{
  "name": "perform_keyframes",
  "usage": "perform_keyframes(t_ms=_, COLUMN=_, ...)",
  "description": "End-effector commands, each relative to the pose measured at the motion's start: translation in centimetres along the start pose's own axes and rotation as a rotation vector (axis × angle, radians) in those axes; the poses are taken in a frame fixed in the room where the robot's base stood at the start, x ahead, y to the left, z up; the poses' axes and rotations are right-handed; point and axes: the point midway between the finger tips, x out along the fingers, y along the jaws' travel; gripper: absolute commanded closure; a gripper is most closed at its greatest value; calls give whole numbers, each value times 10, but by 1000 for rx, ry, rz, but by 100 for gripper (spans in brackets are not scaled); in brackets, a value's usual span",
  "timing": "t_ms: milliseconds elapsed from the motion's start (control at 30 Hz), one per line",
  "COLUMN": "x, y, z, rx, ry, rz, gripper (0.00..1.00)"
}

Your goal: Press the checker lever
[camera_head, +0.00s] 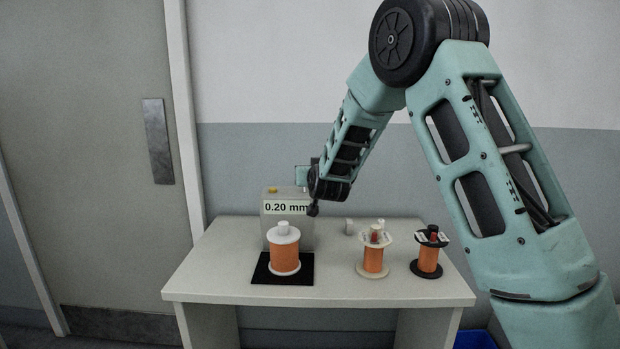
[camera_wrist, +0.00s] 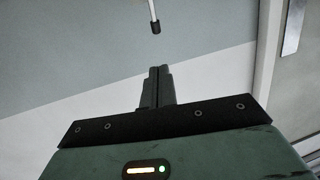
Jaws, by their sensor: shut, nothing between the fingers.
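The checker (camera_head: 272,228) is a grey box with a "0.20 mm" label at the back of the table. In the wrist view, a thin pale rod with a black tip (camera_wrist: 155,27), which looks like the lever, comes in from the top edge. My gripper (camera_wrist: 158,70) is shut and empty, its fingertips apart from the rod's tip and roughly in line with it. In the head view, my wrist is beside the checker's upper right, and the fingers are mostly hidden. A small dark piece hangs below the wrist there; I cannot tell whether it is the lever.
A large orange spool (camera_head: 285,255) stands on a black mat (camera_head: 262,270) before the checker. Two smaller orange spools, one with pale flanges (camera_head: 373,260) and one with black flanges (camera_head: 428,260), stand right on the table (camera_head: 325,290).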

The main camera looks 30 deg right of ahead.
Motion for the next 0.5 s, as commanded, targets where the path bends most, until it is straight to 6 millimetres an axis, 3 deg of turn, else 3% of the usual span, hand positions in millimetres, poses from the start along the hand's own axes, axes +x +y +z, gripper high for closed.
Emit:
perform_keyframes(t_ms=200, x=-25, y=0, z=-6, rx=0, ry=0, rz=0, gripper=100)
perform_keyframes(t_ms=500, x=-31, y=0, z=-7, rx=0, ry=-1, rz=1, gripper=100)
